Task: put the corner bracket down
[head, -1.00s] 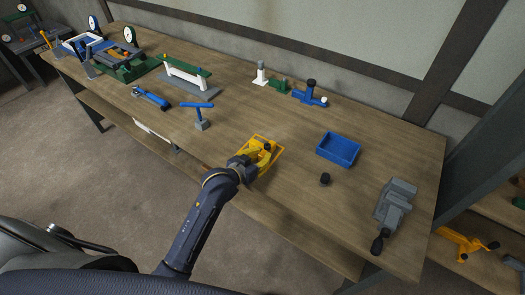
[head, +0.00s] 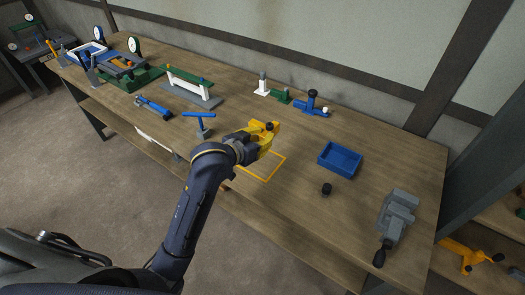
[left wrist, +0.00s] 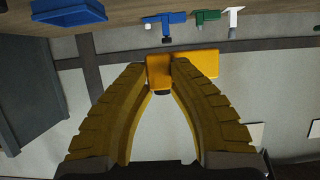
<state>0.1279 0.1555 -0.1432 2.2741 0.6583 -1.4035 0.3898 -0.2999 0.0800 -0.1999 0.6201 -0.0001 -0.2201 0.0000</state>
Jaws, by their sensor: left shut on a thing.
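My left gripper (head: 258,141) shows in the middle of the head view, at the end of my dark arm. Its yellow fingers are shut on a yellow corner bracket (left wrist: 206,63), which lies across the fingertips in the left wrist view. The bracket also shows in the head view (head: 264,130), partly hidden by the fingers and close to them in colour. It appears held above the table. A yellow outlined rectangle (head: 265,180) on the tabletop lies below and beside the gripper, and its inside looks bare where visible. My right gripper is not in view.
A blue tray (head: 340,159), a small black knob (head: 326,189) and a grey vise (head: 398,216) stand to the right. A blue T-shaped piece (head: 199,116) stands left. A blue fixture (head: 312,103) stands behind.

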